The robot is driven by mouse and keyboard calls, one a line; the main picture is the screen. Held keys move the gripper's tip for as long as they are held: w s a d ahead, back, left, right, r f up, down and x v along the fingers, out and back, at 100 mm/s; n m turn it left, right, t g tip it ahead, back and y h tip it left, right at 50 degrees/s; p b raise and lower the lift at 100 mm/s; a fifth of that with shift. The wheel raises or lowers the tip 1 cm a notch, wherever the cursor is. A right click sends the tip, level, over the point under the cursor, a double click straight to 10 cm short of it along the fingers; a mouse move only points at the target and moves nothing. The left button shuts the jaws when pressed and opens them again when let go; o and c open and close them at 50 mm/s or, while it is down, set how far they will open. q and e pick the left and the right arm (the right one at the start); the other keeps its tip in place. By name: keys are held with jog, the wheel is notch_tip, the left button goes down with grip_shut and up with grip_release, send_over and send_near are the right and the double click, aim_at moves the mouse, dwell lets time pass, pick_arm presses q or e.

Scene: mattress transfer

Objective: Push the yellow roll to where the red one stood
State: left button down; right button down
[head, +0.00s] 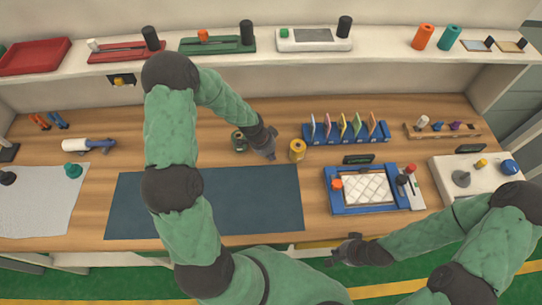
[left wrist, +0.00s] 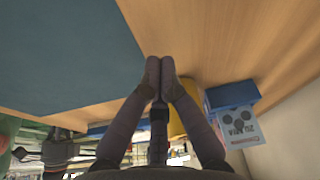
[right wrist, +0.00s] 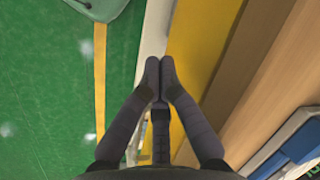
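My right gripper (head: 345,250) is shut and empty by the table's front edge. No red roll stands on the table; an orange-red roll (head: 422,36) is on the shelf.
A blue rack with coloured cards (head: 346,133) stands right of the yellow roll. A blue-framed tray with a white quilted pad (head: 362,188) lies in front of it. A teal roll (head: 448,37) stands on the shelf. The mat is bare where visible.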

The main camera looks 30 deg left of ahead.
pick_arm(q)
jog(key=p+v, duration=0.1)
jog(key=v, duration=0.7)
jog(key=shift+w+d+r, duration=0.2)
jog(key=shift+d+r, duration=0.05)
jog(key=shift+r, duration=0.15)
